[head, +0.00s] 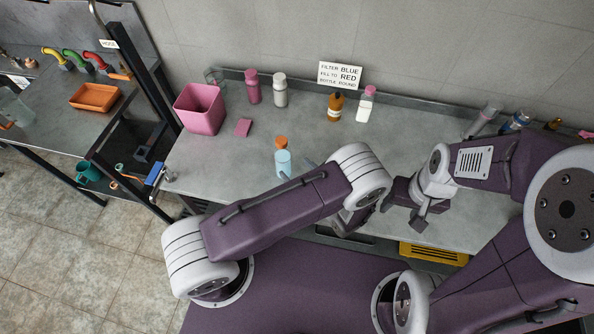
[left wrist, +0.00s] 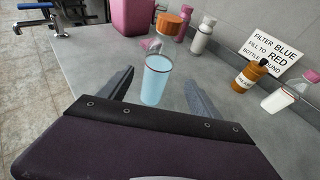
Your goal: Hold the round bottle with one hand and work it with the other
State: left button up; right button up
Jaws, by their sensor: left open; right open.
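The round bottle (head: 283,163) is clear, holds light blue liquid and has an orange cap. It stands upright on the grey bench, and it also shows in the left wrist view (left wrist: 158,82). My left gripper (head: 298,171) is open, with its fingers (left wrist: 157,92) on either side of the bottle's near side. I cannot tell whether they touch it. My left arm hides part of this gripper in the head view. My right gripper (head: 405,208) is open and empty near the bench's front edge, to the right and well apart from the bottle.
Behind the bottle are a pink bin (head: 199,108), a pink sponge (head: 243,128), pink (head: 252,88) and white (head: 280,92) bottles. An amber bottle (head: 335,108) and a white pink-capped bottle (head: 366,106) stand below the sign (head: 340,75). The bench middle behind my left arm is clear.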

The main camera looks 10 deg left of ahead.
pick_arm(q)
jog(key=shift+s+r, duration=0.1)
jog(key=s+a+r+n+g+h, duration=0.2)
jog(key=s+a+r+n+g, duration=0.4)
jog(key=s+a+n+g, duration=0.6)
jog(key=d+r+n+t+h+b, duration=0.3)
jog(key=n+h, duration=0.5)
jog(key=n, duration=0.7)
jog(key=shift+s+d+r, duration=0.15)
jog(key=shift+d+r, duration=0.45)
jog(key=shift+d, duration=0.2)
jog(key=shift+s, duration=0.1)
